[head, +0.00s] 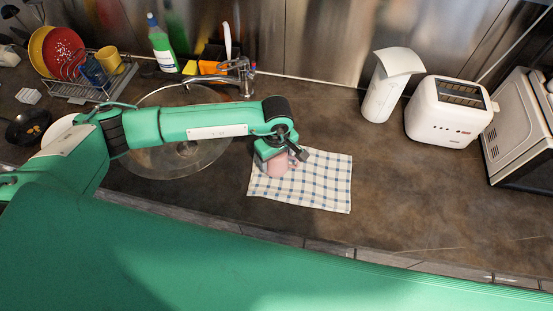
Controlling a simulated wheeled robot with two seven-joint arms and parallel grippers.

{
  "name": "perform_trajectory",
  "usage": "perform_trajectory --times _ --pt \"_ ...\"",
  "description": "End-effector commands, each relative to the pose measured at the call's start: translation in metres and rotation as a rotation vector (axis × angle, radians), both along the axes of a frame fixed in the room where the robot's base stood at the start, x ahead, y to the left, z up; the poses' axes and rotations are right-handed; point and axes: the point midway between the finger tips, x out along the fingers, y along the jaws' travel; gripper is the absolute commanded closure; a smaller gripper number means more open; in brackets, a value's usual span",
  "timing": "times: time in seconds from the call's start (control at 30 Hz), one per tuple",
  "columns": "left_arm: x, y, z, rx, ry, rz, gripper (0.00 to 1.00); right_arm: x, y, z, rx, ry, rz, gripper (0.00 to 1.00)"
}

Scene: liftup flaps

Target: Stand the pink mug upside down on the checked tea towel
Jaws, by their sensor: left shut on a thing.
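The pink mug (279,166) is at the left part of the blue-and-white checked tea towel (325,185), which lies flat on the worktop. My left gripper (282,157) is over the mug and shut on it. The gripper hides the upper part of the mug. I cannot tell whether the mug touches the towel or which way up it is. My right gripper is not in view.
A round sink (190,160) with a tap (240,72) lies to the left, partly under my left arm. A dish rack (95,88) stands at the back left. A white toaster (447,112) stands at the right. The worktop right of the towel is clear.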

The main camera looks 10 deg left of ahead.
Motion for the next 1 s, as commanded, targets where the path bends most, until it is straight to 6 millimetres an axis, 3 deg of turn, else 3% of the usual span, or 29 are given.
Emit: perform_trajectory --times 0.2,0.87,0.9,0.97,1.0 --pt "0.0 0.0 -0.024 -0.001 0.001 0.001 0.63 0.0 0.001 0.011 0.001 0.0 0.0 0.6" --pt "-0.001 0.0 -0.038 0.001 0.003 0.0 0.63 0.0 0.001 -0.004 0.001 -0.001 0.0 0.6" --pt "-0.001 0.0 -0.039 0.001 0.004 0.0 0.67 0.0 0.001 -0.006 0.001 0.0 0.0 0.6" --pt "-0.002 0.001 -0.041 0.002 0.005 0.0 0.67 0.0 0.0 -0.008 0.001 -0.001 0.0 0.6" --pt "-0.002 0.001 -0.042 0.003 0.006 0.0 0.73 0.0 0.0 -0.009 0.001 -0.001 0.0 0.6"
